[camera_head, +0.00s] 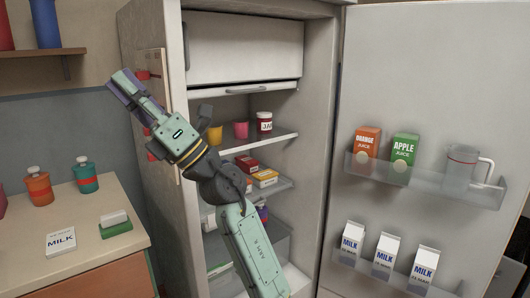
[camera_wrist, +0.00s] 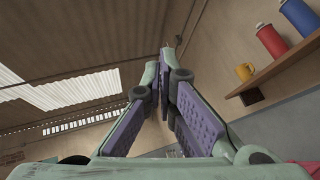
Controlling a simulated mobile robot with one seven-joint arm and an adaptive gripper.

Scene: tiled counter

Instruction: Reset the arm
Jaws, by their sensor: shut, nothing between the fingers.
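My arm (camera_head: 246,240) reaches up across the front of the open fridge (camera_head: 160,90) in the head view. My gripper (camera_head: 122,82) is at its upper end, raised and tilted to the upper left, in front of the fridge's left side. In the wrist view my gripper (camera_wrist: 167,58) points up toward the ceiling. Its purple-padded fingers meet at the tips, with nothing between them.
The open fridge door (camera_head: 430,60) at right holds orange juice (camera_head: 365,148), apple juice (camera_head: 403,155), a clear pitcher (camera_head: 461,168) and milk cartons (camera_head: 384,254). A counter (camera_head: 100,245) with jars stands at left. A wall shelf (camera_head: 50,52) is above it.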

